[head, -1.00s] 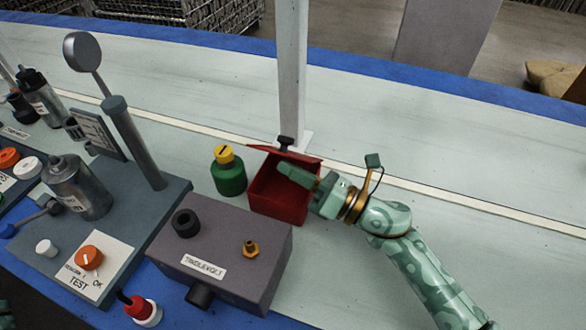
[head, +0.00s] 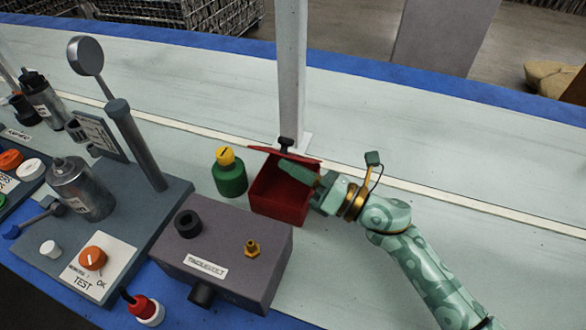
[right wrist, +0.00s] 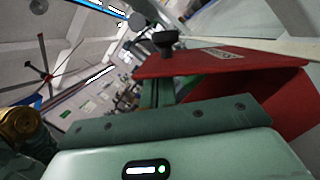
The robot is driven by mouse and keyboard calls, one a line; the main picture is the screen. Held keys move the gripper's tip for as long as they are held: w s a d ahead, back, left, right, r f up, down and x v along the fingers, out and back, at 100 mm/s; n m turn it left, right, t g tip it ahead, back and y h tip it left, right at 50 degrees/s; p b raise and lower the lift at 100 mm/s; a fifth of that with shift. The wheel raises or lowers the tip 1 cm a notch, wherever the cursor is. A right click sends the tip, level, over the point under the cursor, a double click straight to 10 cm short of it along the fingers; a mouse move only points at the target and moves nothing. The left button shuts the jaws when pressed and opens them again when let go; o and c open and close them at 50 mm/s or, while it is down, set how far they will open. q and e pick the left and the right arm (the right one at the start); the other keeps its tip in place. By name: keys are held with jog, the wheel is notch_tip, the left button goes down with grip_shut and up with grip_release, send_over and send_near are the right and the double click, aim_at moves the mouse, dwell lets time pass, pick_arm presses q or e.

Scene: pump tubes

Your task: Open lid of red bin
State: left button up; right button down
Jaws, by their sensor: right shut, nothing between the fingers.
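The red bin (head: 278,202) stands on the light table in the middle of the head view. Its red lid (head: 290,153) is raised and tilted, with a dark knob (head: 286,142) at its far edge, and the bin's mouth is partly uncovered. My right gripper (head: 290,168) is shut and empty, its fingers over the bin's mouth just under the lid. In the right wrist view the lid (right wrist: 215,60) tilts above the gripper's fingers, with its dark knob (right wrist: 163,42) up; whether they touch is unclear. My left gripper is not in view.
A green bottle with a yellow cap (head: 229,175) stands close to the bin's left. A grey box (head: 220,255) with fittings sits in front. A white post (head: 292,75) rises just behind the bin. The table to the right is clear apart from my arm.

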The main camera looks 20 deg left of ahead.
aim_at(292, 144)
jog(key=shift+w+d+r+m+p, duration=0.15)
jog(key=shift+w+r+m+p, duration=0.4)
jog(key=shift+m+p, duration=0.3)
jog(key=shift+w+r+m+t+h+p, duration=0.3)
jog(key=shift+w+r+m+h+p, duration=0.15)
jog(key=shift+r+m+p, duration=0.3)
jog(key=shift+w+m, duration=0.4)
jog(key=shift+m, duration=0.2)
jog(key=shift+w+a+r+m+p, duration=0.25)
jog(key=shift+r+m+p, duration=0.15)
jog(key=shift+p, duration=0.1)
jog(key=shift+w+d+r+m+h+p, duration=0.1)
jog(key=shift+w+r+m+h+p, duration=0.1)
jog(key=shift+w+m, duration=0.3)
jog(key=shift+w+r+m+h+p, duration=0.1)
jog(key=shift+w+r+m+p, duration=0.1)
jog(key=shift+w+m, duration=0.25)
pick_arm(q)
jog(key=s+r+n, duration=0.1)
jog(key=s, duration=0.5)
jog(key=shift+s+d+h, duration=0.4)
pick_arm(e)
jog(key=shift+w+r, duration=0.15)
jog(key=shift+w, duration=0.45)
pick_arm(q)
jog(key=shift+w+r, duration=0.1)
